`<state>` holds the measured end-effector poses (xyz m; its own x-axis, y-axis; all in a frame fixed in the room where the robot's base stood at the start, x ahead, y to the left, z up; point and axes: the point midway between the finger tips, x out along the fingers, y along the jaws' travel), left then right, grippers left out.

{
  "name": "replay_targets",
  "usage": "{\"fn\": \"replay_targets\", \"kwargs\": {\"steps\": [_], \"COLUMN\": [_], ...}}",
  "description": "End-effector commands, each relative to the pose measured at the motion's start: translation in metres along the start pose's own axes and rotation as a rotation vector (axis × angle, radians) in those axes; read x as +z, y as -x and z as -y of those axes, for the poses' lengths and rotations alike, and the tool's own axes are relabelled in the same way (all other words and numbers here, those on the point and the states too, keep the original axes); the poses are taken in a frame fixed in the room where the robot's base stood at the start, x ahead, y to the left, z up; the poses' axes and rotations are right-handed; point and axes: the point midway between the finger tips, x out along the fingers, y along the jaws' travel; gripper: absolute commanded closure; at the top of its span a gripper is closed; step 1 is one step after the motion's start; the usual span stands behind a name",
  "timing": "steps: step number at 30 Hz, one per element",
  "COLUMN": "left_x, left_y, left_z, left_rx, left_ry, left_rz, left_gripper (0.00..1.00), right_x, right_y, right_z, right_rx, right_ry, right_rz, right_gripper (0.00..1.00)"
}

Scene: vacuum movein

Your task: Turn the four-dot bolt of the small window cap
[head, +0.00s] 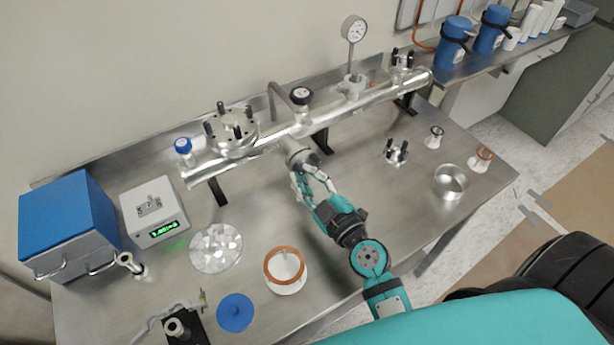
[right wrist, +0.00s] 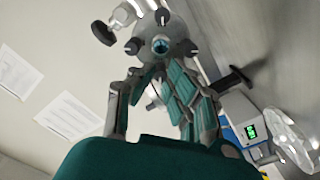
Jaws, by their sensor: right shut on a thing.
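The small window cap (right wrist: 161,46) shows in the right wrist view as a grey round flange with a blue window and dark bolts around its rim. In the head view it sits on a short branch (head: 293,148) of the long steel tube (head: 345,105). My right gripper (head: 302,176) reaches up to this branch from the front. In the right wrist view its fingers (right wrist: 147,76) close in at the cap's lower edge, shut on a bolt there. The fingertips hide most of that bolt, and I cannot make out its dots. My left gripper is not in view.
A gauge box (head: 152,208) and blue box (head: 66,214) stand at the left. A glassy disc (head: 216,247), an orange-rimmed part (head: 285,270) and a blue disc (head: 235,312) lie in front. A metal ring (head: 450,182) and a bolted flange (head: 397,151) stand at the right.

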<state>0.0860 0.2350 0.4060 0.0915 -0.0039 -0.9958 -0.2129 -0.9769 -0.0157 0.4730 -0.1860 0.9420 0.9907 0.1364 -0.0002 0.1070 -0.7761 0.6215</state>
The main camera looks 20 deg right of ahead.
Motion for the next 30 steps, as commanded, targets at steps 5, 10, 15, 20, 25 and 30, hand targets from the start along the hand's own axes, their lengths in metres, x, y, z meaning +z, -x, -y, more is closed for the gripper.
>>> {"fn": "replay_targets", "kwargs": {"steps": [5,10,15,20,25,30], "left_x": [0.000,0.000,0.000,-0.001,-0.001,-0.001], "left_y": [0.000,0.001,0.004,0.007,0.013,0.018], "left_z": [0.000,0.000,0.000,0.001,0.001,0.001], "left_rx": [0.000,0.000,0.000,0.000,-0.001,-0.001], "left_ry": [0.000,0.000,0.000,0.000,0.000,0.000], "left_rz": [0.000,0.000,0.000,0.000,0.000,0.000], "left_gripper": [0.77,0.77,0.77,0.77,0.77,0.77], "right_x": [0.000,0.000,-0.001,-0.001,-0.001,-0.001], "right_y": [0.000,0.000,0.000,0.000,0.000,0.000], "right_z": [0.001,0.001,0.001,0.001,0.001,0.001], "right_rx": [-0.003,-0.002,-0.004,-0.005,-0.006,-0.007], "right_ry": [-0.014,-0.060,-0.154,-0.288,-0.448,-0.604], "right_rz": [0.000,-0.001,-0.002,-0.001,0.000,0.001], "right_gripper": [1.00,1.00,1.00,1.00,1.00,1.00]}}
